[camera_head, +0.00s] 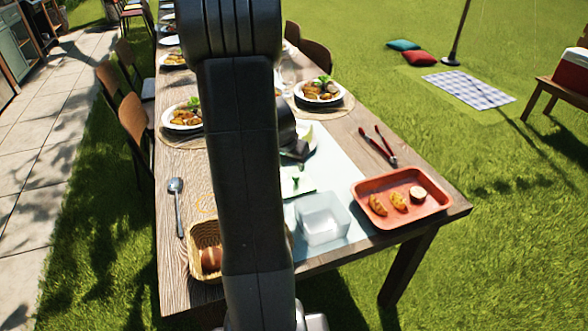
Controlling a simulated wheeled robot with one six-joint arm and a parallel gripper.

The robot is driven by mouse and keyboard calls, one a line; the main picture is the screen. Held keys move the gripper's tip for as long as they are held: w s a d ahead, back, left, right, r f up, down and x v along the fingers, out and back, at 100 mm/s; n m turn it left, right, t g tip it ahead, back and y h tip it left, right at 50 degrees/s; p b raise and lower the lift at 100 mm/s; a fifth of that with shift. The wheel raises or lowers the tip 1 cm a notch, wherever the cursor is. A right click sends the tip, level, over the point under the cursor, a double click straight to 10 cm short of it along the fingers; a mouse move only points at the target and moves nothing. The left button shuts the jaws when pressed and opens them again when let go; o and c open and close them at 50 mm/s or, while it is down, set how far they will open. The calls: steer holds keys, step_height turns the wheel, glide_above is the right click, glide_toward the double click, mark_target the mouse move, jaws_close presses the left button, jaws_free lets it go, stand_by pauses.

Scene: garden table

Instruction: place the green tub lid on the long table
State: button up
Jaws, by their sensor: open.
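The long wooden table (445,203) runs away from me, and my arm blocks the view down its middle. A pale, flat piece with green on it (300,187), which looks like the green tub lid, lies on the table just right of my arm. Its left part is hidden. A clear, empty-looking tub (322,218) stands open just in front of it. My gripper (298,150) shows only in part behind my arm, above the table and beyond the lid. It is open, and I see nothing held in it.
A red tray (428,209) with food sits at the right front corner. Red-handled tongs (380,147) lie behind it. A bread basket (197,240) and a spoon (178,205) are at the left. Plates of food (319,90) stand further back. Chairs (133,118) line the left side.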

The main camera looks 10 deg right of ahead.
steer(key=v, duration=0.5)
steer(key=shift+r, duration=0.1)
